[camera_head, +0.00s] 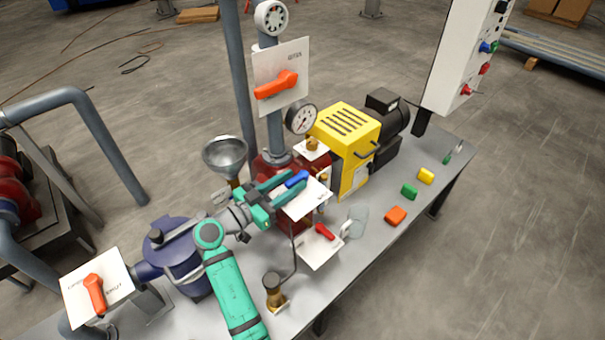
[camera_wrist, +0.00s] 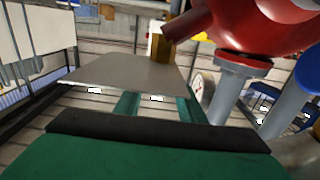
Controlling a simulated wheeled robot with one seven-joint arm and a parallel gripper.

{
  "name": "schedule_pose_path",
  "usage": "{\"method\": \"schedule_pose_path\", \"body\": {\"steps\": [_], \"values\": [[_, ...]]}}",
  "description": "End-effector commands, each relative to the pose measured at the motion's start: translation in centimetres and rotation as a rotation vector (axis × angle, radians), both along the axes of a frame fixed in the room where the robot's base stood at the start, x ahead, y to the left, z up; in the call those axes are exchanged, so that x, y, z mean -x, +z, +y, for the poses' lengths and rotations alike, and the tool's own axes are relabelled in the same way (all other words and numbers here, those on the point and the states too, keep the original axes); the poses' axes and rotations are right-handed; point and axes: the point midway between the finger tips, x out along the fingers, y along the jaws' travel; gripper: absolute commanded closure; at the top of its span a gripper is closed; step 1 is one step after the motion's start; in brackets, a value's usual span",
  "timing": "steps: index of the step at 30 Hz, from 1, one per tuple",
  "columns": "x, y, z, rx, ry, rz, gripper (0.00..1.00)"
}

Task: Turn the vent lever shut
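A blue lever (camera_head: 297,179) sits at a white plate (camera_head: 306,201) in the middle of the bench; I cannot read its label. My gripper (camera_head: 288,186) is at this lever, its two teal fingers apart on either side of it; contact cannot be told. In the wrist view a grey plate (camera_wrist: 130,75) covers the fingertips, and no lever shows. Other levers are a red one (camera_head: 325,232) just below, an orange one (camera_head: 276,85) on the tall upright plate, and an orange one (camera_head: 94,293) on the left plate. I cannot tell by label which is the vent.
A funnel (camera_head: 225,155), a pressure gauge (camera_head: 301,118) and a yellow pump housing (camera_head: 345,135) crowd around the gripper. A clear jug (camera_head: 356,220) stands to the right.

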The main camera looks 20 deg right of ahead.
Motion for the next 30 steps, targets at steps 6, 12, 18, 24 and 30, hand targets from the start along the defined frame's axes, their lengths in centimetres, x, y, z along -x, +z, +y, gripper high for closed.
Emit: {"method": "schedule_pose_path", "body": {"steps": [6,12,18,24,30], "values": [[-1.1,0.1,-3.2,0.000,-0.002,0.000,0.64],[-1.6,0.0,-4.4,-0.001,0.000,0.000,0.64],[-1.7,0.0,-4.6,0.000,0.001,0.000,0.64],[-1.7,0.0,-4.6,0.000,0.001,0.000,0.86],[-1.7,0.0,-4.6,0.000,0.002,0.000,0.99]]}}
